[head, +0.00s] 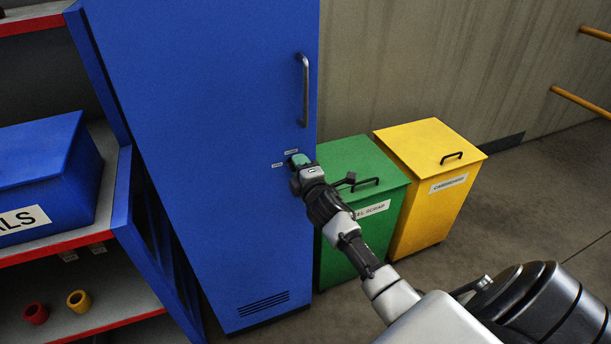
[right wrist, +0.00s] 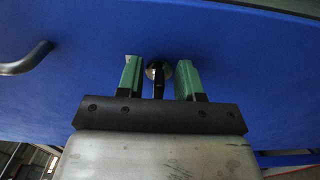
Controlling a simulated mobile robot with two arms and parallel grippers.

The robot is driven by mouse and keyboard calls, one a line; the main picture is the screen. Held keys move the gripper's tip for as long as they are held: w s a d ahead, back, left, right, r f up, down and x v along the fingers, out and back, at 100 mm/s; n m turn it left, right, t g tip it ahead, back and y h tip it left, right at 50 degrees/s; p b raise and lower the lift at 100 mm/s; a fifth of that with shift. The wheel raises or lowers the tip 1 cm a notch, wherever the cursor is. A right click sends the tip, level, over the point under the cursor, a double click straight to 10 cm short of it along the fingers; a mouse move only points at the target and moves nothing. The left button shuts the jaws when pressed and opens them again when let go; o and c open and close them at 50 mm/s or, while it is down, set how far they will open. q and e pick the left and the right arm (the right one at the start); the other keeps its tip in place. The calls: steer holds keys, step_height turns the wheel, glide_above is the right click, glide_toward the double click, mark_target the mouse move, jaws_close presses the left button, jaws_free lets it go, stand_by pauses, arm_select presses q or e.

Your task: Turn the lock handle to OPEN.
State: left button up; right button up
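The blue cabinet door (head: 215,110) carries the lock. In the right wrist view the lock shows as a round metal disc with a dark lock handle (right wrist: 158,88) in front of it. My right gripper (right wrist: 158,80) is open, with one green finger on each side of the handle and a gap to each. In the head view my right gripper (head: 300,160) is at the cabinet face and hides the lock. Two small white labels (head: 278,165) sit beside it, too small to read. My left gripper is not in view.
A vertical grey pull handle (head: 305,90) is above the lock. A green bin (head: 345,155) and a yellow bin (head: 425,140) stand right of the cabinet. A shelf with a blue box (head: 40,160) is at the left. Floor is free at the far right.

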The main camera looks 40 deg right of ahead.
steer(key=b+v, duration=0.1)
steer(key=v, duration=0.9)
steer(key=shift+s, duration=0.2)
steer(key=shift+a, duration=0.1)
steer(key=s+a+f+m+g+y, duration=0.1)
steer(key=s+a+f+m+g, duration=0.2)
steer(key=f, duration=0.8)
steer(key=s+a+f+m+g+y, duration=0.1)
steer(key=s+f+g, duration=0.3)
steer(key=f, duration=0.8)
steer(key=s+a+f+m+g, duration=0.15)
steer(key=s+f, duration=0.35)
steer(key=f, duration=0.6)
steer(key=s+a+f+m+g, duration=0.2)
steer(key=s+f, duration=0.3)
steer(key=s, duration=0.5)
steer(key=s+a+f+m+g+y, duration=0.1)
steer(key=s+a+f+m+g, duration=0.2)
steer(key=s+f, duration=0.3)
steer(key=s+a+f+m+g+y, duration=0.1)
steer(key=s+f, duration=0.5)
steer(key=s, duration=0.9)
steer(key=shift+s+a+f+m+g, duration=0.15)
steer(key=shift+a+f+m+g, duration=0.1)
steer(key=shift+a+m+g, duration=0.65)
steer(key=shift+d+n, duration=0.2)
steer(key=shift+n, duration=0.05)
